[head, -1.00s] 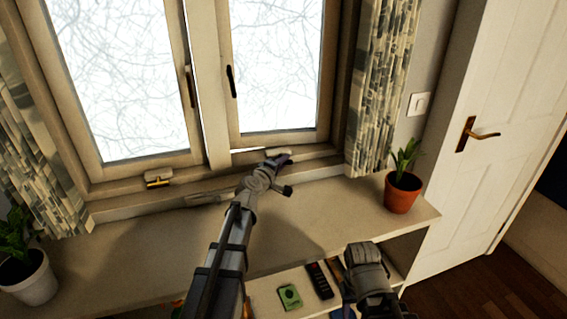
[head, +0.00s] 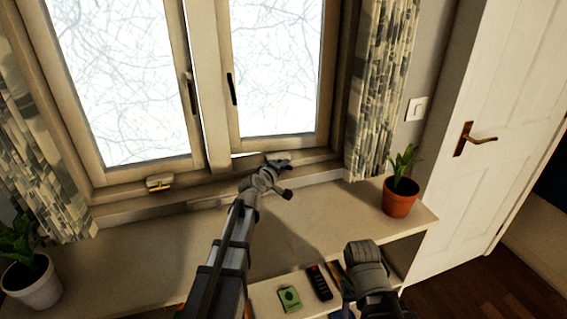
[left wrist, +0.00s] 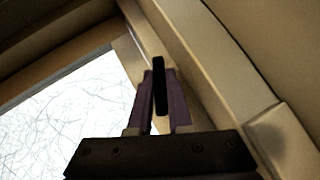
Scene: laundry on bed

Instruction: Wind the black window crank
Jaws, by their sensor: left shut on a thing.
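The black window crank (left wrist: 158,85) shows in the left wrist view as a narrow black bar. It stands between the two purple-grey fingers of my left gripper (left wrist: 159,100), which is shut on it. In the head view my left gripper (head: 280,165) is at the sill below the right window pane (head: 275,70), where the crank is too small and covered to make out. My right arm shows at the lower right of the head view, but its gripper cannot be seen.
A remote (head: 320,282) and a green item (head: 289,299) lie below. Curtains flank the window.

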